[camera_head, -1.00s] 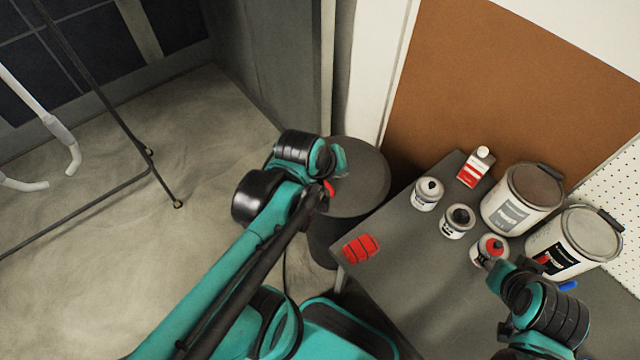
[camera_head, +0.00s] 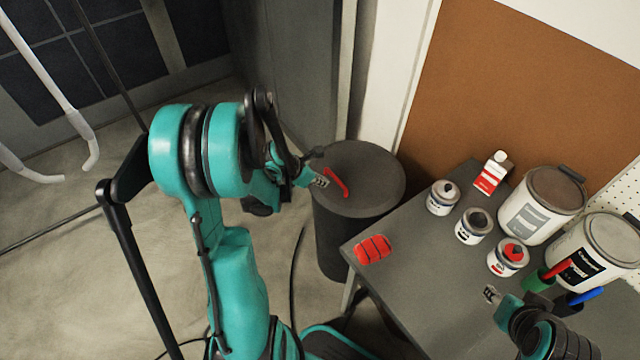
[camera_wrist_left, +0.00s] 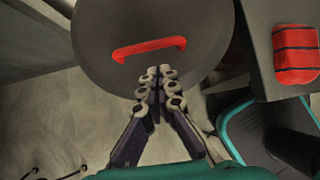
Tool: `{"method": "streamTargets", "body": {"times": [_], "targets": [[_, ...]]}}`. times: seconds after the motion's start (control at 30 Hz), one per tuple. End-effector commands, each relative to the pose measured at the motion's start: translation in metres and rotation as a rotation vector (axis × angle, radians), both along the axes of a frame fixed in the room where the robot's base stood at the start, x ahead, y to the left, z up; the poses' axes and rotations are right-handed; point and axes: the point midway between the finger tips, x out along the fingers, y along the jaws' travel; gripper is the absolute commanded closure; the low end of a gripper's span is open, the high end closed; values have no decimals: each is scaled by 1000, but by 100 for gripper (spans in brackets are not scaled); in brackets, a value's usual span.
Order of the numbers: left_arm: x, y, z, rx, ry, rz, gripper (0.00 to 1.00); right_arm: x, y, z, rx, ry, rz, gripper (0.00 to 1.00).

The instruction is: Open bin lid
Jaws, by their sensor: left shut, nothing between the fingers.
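The round dark grey bin (camera_head: 340,240) stands on the floor left of the table, with its flat lid (camera_head: 375,180) on top. A red bar handle (camera_head: 336,182) sits on the lid. My left gripper (camera_head: 320,182) is just left of the handle in the head view. In the left wrist view, the shut, empty fingertips (camera_wrist_left: 159,72) point toward the handle (camera_wrist_left: 149,47) and appear short of it. The lid (camera_wrist_left: 205,25) looks closed. My right gripper (camera_head: 490,294) is over the table at the lower right; its finger opening is unclear.
The grey table (camera_head: 420,270) stands close to the bin's right. It holds a red block-like item (camera_head: 373,249), several small cans, a red and white bottle (camera_head: 491,175) and two large paint buckets (camera_head: 540,203). A wall corner is behind the bin.

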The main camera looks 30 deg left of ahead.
Motion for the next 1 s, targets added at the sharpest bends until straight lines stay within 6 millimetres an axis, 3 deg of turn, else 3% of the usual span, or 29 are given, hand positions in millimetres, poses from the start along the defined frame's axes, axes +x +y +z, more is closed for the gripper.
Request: {"method": "streamTargets", "body": {"times": [0.03, 0.2, 0.4, 1.0], "targets": [[6, -3, -13, 0, 0, -2, 100, 0, 0, -9, 0, 0, 0, 60], [23, -10, -37, 2, 0, -4, 100, 0, 0, -22, 0, 0, 0, 60], [35, -15, -52, 2, 0, -2, 100, 0, 0, -31, 0, 0, 0, 60], [39, -16, -46, 16, 31, -4, 100, 0, 0, -24, 0, 0, 0, 60]]}}
